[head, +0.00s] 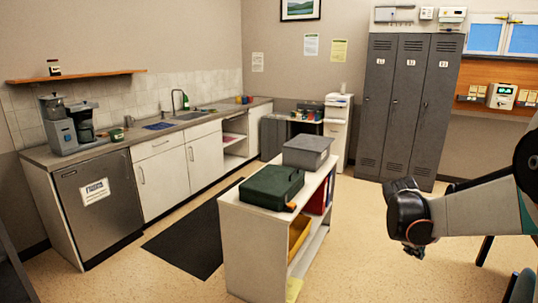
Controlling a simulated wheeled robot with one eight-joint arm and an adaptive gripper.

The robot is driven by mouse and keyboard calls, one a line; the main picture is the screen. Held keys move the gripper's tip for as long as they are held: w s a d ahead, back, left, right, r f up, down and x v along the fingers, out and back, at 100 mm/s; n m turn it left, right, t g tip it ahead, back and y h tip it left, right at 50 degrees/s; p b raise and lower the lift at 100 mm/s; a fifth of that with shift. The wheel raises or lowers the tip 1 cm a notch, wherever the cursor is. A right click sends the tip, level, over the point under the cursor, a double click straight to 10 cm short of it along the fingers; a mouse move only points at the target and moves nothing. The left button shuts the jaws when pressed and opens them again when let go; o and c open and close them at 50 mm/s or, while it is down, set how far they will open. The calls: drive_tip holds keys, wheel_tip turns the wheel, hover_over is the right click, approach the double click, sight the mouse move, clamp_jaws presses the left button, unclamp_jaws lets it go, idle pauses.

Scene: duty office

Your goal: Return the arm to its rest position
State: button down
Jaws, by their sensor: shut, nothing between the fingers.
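My arm reaches in from the right edge in the head view, with its light grey link and dark end joint. My gripper (414,250) is the small dark part under that joint. It hangs in open air to the right of the white shelf cart and touches nothing that I can see. It is small and dark here, and its fingers are shut with nothing held.
A white shelf cart (245,255) stands in the middle, bearing a green case (271,187) and a grey box (307,152). Grey lockers (407,105) stand behind my arm. A counter (70,152) with a sink runs along the left wall. Floor between cart and arm is clear.

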drive_tip(key=s+a+r+m+t+y, duration=0.1)
drive_tip(key=s+a+r, duration=0.2)
drive_tip(key=a, duration=0.2)
drive_tip(key=s+a+r+m+t, duration=0.1)
drive_tip(key=s+a+r, duration=0.2)
drive_tip(key=a, duration=0.2)
drive_tip(key=s+a+m+t+y, duration=0.3)
drive_tip(key=s+a+m+y, duration=0.1)
drive_tip(key=s+a, duration=1.1)
drive_tip(key=shift+s+a+m+y, duration=0.15)
drive_tip(key=shift+s+m+y, duration=0.2)
drive_tip(key=shift+s, duration=0.7)
drive_tip(key=shift+r, duration=0.1)
